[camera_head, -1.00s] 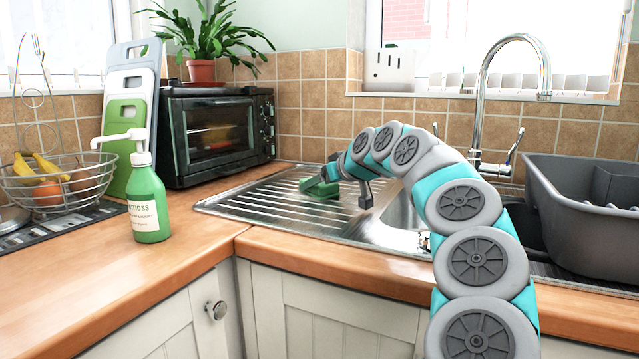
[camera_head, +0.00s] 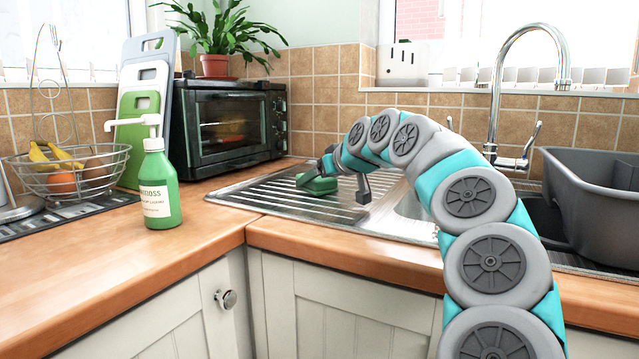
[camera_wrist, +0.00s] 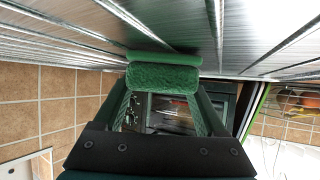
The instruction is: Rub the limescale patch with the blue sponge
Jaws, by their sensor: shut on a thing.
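My gripper (camera_wrist: 163,88) is shut on a green sponge (camera_wrist: 163,76), which has a lighter smooth layer and a darker rough one. No blue sponge shows. I cannot make out a limescale patch.
A black toaster oven (camera_head: 230,125) and cutting boards (camera_head: 140,115) stand behind, left of the drainboard. A green pump bottle (camera_head: 160,190) and a wire fruit basket (camera_head: 70,172) are on the left counter. The tap (camera_head: 495,110) and a grey dish tub (camera_head: 595,205) are right.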

